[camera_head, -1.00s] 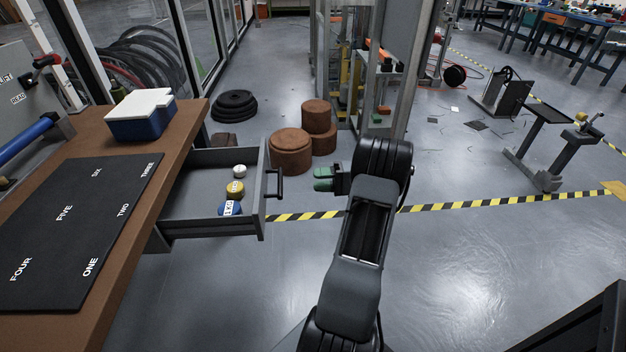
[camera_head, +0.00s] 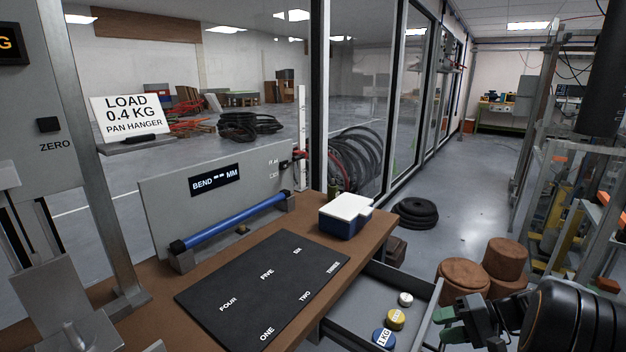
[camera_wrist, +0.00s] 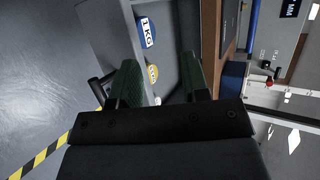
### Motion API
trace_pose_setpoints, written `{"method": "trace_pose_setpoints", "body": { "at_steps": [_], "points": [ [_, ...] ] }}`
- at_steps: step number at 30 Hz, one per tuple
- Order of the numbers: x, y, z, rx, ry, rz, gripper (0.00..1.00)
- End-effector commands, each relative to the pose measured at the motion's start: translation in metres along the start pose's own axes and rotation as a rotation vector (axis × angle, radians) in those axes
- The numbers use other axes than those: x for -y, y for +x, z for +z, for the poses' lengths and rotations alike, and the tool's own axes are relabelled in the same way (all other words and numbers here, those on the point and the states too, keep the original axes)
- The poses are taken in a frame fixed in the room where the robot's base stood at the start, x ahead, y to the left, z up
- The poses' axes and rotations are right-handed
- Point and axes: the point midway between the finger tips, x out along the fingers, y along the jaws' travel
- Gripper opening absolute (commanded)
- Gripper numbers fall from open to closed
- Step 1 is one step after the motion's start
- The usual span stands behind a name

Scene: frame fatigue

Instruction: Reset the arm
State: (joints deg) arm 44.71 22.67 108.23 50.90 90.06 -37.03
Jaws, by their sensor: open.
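My gripper (camera_head: 446,325) is at the lower right of the head view, with green fingertips beside the open drawer (camera_head: 372,309). In the wrist view my gripper (camera_wrist: 158,82) has its two green fingers apart with nothing held between them. The drawer shows beyond the fingers in the wrist view (camera_wrist: 112,32). In it lie a blue weight marked 1 KG (camera_head: 383,337), a yellow weight (camera_head: 396,319) and a small white weight (camera_head: 405,299).
A black mat (camera_head: 262,290) with number words lies on the brown bench (camera_head: 375,235). A blue and white box (camera_head: 345,216) stands at its far end, near a blue bar (camera_head: 232,221). Brown round stools (camera_head: 464,279) stand beyond the drawer. Open floor (camera_head: 455,200) lies behind.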

Motion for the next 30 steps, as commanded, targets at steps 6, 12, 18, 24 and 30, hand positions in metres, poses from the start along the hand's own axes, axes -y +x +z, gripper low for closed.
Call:
{"method": "trace_pose_setpoints", "body": {
  "at_steps": [6, 12, 18, 24, 30],
  "points": [
    [0.138, 0.013, 0.102, 0.074, -0.123, 0.533, 0.42],
    [0.198, 0.002, 0.163, -0.032, -0.337, 0.844, 0.42],
    [0.232, -0.010, 0.191, -0.155, -0.523, 0.966, 0.42],
    [0.243, -0.013, 0.200, -0.214, -0.605, 0.995, 0.42],
    [0.242, -0.013, 0.201, -0.222, -0.614, 0.999, 0.42]
  ]
}}
